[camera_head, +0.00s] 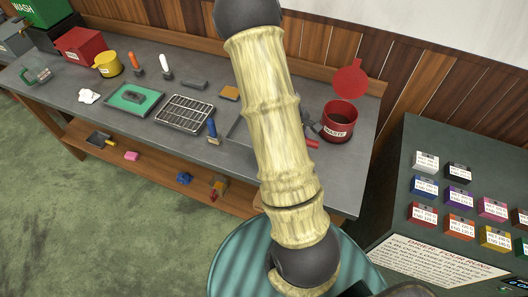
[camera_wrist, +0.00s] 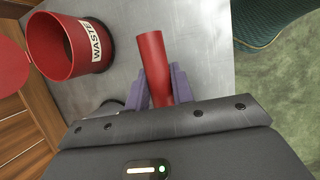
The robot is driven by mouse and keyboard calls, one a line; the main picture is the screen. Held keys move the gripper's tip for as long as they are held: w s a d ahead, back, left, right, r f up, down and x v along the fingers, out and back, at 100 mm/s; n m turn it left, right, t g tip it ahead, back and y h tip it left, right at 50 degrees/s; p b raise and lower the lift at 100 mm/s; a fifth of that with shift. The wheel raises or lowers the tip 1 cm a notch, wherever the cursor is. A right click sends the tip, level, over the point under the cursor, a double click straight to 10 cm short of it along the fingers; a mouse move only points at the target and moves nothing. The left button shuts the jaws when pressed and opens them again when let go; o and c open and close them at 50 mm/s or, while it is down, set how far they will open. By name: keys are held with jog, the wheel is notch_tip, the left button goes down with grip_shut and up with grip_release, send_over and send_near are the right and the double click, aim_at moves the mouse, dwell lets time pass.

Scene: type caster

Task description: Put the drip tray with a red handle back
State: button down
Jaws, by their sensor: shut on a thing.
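The red handle (camera_wrist: 152,55) of the drip tray stands between the purple fingers of my gripper (camera_wrist: 161,80) in the wrist view. My gripper is shut on it. In the head view, a short piece of the red handle (camera_head: 312,144) shows just right of my arm, over the grey workbench. A thin grey edge (camera_head: 240,128) left of my arm may be the tray; my arm covers most of that area. The tray's pan is not clearly seen in the wrist view.
A red waste bin (camera_head: 339,122) with its round lid raised stands close right of the handle; it also shows in the wrist view (camera_wrist: 72,48). A wire rack (camera_head: 184,113), a blue-handled brush (camera_head: 212,130) and a green tray (camera_head: 133,98) lie left on the workbench (camera_head: 185,68).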

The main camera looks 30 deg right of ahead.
jog(key=shift+f+p, duration=0.5)
jog(key=shift+f, duration=2.5)
jog(key=shift+f+p, duration=0.45)
jog(key=shift+f, duration=1.55)
jog(key=c, duration=1.2)
grip_release()
jog(key=b+v, duration=0.2)
jog(key=v, duration=1)
jog(key=shift+b, duration=0.3)
